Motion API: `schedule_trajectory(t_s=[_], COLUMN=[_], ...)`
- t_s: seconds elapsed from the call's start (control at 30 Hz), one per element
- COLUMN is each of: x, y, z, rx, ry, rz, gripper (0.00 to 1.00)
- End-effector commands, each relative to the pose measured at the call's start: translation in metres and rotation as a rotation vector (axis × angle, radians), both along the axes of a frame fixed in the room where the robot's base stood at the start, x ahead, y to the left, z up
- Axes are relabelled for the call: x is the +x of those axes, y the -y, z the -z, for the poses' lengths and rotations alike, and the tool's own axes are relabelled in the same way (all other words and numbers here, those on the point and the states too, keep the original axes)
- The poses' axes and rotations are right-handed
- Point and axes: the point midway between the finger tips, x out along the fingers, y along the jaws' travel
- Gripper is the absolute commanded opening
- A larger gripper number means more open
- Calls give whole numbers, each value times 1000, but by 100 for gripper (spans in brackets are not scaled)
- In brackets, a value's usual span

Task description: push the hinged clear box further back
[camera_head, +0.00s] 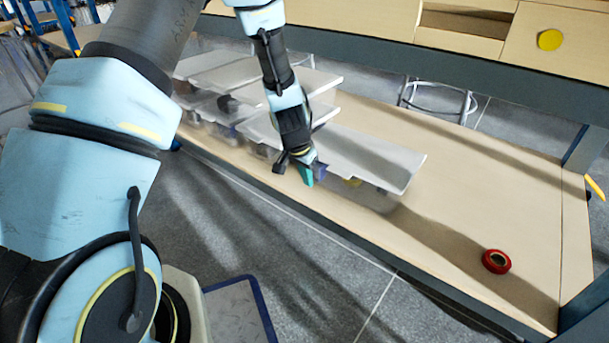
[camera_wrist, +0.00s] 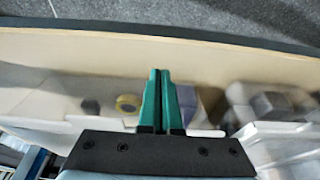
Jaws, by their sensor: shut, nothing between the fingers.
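Several clear boxes with whitish lids stand on the lower wooden shelf in the head view. The clear box at the right front (camera_head: 375,160) is nearest my gripper, and a yellow item shows through its front. I cannot tell for certain which box the task means. My gripper (camera_head: 308,175) points down at the front left part of this box, its teal fingers shut and empty. In the wrist view, the shut fingers (camera_wrist: 160,72) overlap a clear box holding a yellow roll (camera_wrist: 128,103) and dark items. Whether the fingers touch the box cannot be told.
A second clear box with grey contents (camera_wrist: 262,104) is at the right in the wrist view. The bench top's dark edge (camera_head: 420,72) runs above.

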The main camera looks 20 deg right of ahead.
Motion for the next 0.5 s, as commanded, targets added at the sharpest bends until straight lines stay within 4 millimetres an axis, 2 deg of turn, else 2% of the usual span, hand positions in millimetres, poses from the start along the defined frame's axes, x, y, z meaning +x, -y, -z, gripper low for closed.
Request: schedule_trajectory(t_s=[0.03,0.17,0.2,0.3,0.5], x=[1,5,9,15,23], y=[2,9,17,29,41], z=[17,41,35,33,32], rx=[1,1,-1,-2,0], ry=[-2,-2,4,3,0], rz=[0,-1,3,4,0], gripper=[0,0,0,0,0])
